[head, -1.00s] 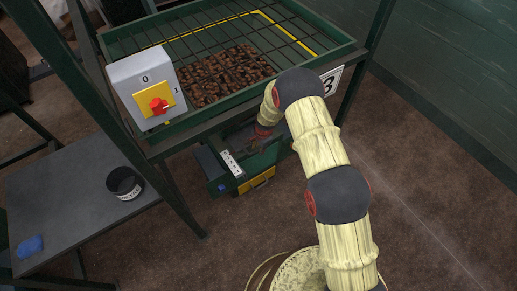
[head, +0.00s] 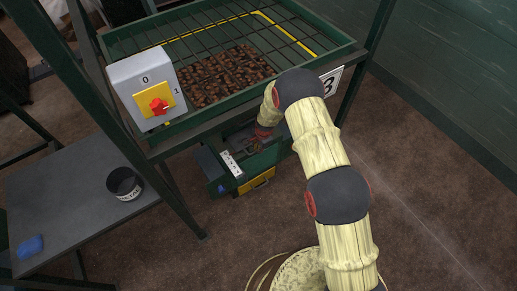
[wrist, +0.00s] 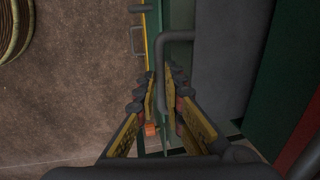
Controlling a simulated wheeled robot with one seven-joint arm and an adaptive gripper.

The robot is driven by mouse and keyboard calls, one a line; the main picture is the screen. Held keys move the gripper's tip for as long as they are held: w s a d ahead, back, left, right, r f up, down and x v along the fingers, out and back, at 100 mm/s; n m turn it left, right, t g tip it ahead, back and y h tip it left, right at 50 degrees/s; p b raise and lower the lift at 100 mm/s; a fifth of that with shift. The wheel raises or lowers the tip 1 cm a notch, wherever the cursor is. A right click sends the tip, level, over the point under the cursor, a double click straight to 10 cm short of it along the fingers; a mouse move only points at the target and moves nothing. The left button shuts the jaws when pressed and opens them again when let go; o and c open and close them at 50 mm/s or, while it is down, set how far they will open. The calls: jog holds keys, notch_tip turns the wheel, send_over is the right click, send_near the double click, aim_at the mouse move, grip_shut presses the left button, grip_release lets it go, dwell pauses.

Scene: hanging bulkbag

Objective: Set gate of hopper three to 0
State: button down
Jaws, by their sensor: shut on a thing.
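Hopper three (head: 345,45) is a green frame with a dark grid over brown lumps. Its number plate (head: 330,82) shows a 3. Below it is a green gate unit with a white marked scale (head: 231,164), too small to read, and a yellow part (head: 257,181) with a handle. My gripper (head: 259,138) reaches under the hopper's front edge, partly hidden by my arm. In the wrist view my gripper (wrist: 165,103) is shut on a grey bar handle (wrist: 163,75), with one finger on each side. A small orange block (wrist: 150,130) shows beyond the fingers.
A grey switch box (head: 137,71) with a red knob (head: 159,106) is on the hopper's left corner. A grey table (head: 60,200) at left bears a dark labelled cup (head: 124,183) and a blue lump (head: 30,246). The brown floor at right is clear.

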dwell(0.3)
jog(key=shift+w+a, duration=0.4)
jog(key=shift+w, duration=0.2)
jog(key=shift+w+a, duration=0.4)
jog(key=shift+w, duration=0.2)
jog(key=c, duration=2.1)
grip_release()
jog(key=shift+a, duration=0.1)
jog(key=shift+o, duration=0.9)
jog(key=shift+o, duration=0.2)
